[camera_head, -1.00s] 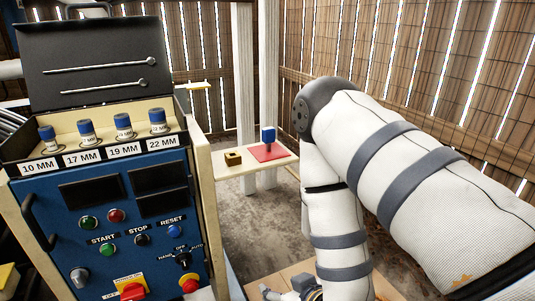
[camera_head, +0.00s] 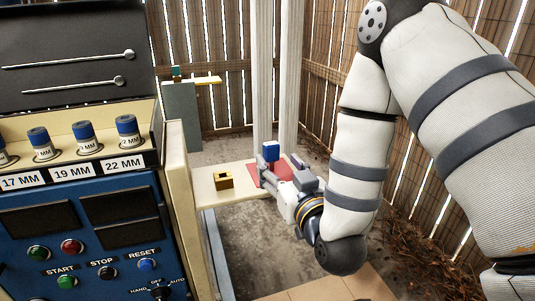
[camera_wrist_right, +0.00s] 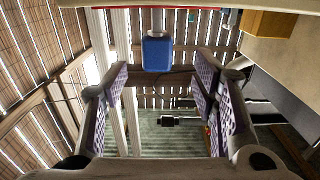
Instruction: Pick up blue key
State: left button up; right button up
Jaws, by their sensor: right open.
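The blue key (camera_head: 271,151) is a blue block standing upright on a red mat (camera_head: 284,173) on a pale wooden shelf. My right gripper (camera_head: 279,166) is open at the shelf, just in front of the key and partly over the mat. In the right wrist view, which looks upside down, the blue key (camera_wrist_right: 157,52) shows between the two open fingers (camera_wrist_right: 161,78), with space on both sides. It does not touch either finger. How far it lies beyond the fingertips is hard to tell. My left gripper is not in view.
A yellow block with a dark hole (camera_head: 222,179) sits on the shelf (camera_head: 207,195) left of the mat. The blue control panel (camera_head: 80,235) with labelled blue-topped sockets (camera_head: 85,135) fills the left. White posts (camera_head: 263,75) rise behind the shelf.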

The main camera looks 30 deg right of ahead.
aim_at(273, 153)
jog(key=x, duration=0.7)
jog(key=shift+d, duration=0.15)
jog(key=shift+s, duration=0.1)
jog(key=c, duration=1.3)
